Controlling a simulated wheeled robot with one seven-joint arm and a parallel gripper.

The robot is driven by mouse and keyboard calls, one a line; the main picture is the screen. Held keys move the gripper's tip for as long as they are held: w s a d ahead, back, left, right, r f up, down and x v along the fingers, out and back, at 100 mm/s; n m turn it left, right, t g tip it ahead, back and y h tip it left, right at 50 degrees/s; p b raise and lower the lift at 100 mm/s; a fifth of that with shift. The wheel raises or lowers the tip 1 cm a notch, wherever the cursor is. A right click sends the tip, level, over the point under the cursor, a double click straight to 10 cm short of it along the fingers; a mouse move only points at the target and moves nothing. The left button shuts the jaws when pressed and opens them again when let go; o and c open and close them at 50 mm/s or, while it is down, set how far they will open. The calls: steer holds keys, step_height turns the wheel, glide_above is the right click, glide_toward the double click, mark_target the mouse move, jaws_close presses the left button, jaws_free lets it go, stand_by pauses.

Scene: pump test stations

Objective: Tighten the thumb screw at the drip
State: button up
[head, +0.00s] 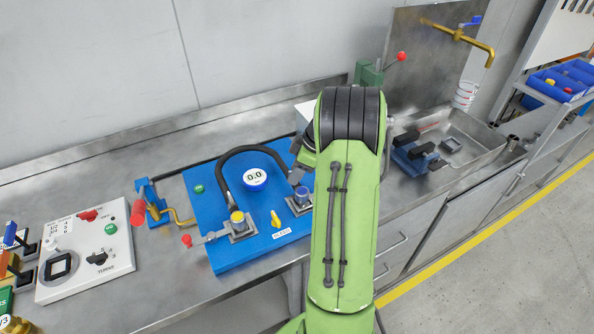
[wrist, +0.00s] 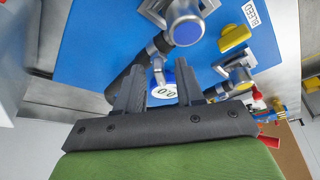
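The blue pump panel (head: 215,255) lies on the steel bench and shows in the wrist view (wrist: 90,40). It carries a yellow-capped fitting (head: 238,222) and a blue-capped fitting (head: 301,196), joined by a black hose (head: 222,170). The blue-capped fitting (wrist: 186,24) looms close in the wrist view; the other fitting (wrist: 238,74) is to its right. I cannot make out a drip or tell which part is the thumb screw. My gripper (wrist: 158,66) is open and empty above the panel, its fingers apart from the fittings. In the head view my arm mostly hides it.
The panel also has a gauge reading 0.0 (head: 255,178), a yellow bleed knob (head: 276,219) and a green button (head: 198,188). A white control box (head: 85,250) stands left. A green vise-like device (head: 370,74) and a steel sink (head: 475,150) are right.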

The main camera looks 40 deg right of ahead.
jaws_close()
steer(key=shift+m, duration=0.3)
steer(key=m+h+b, duration=0.1)
steer(key=m, duration=0.1)
steer(key=m+h+b, duration=0.1)
steer(key=m+b, duration=0.1)
steer(key=shift+a+f+m+t, duration=0.1)
steer(key=shift+a+m+t, duration=0.1)
steer(key=shift+m+t, duration=0.1)
steer(key=m+h, duration=0.1)
steer(key=m, duration=0.1)
steer(key=m+h+b, duration=0.1)
steer(key=m, duration=0.2)
steer(key=shift+s+a, duration=0.1)
steer(key=shift+a, duration=0.05)
stand_by(0.4)
jaws_free()
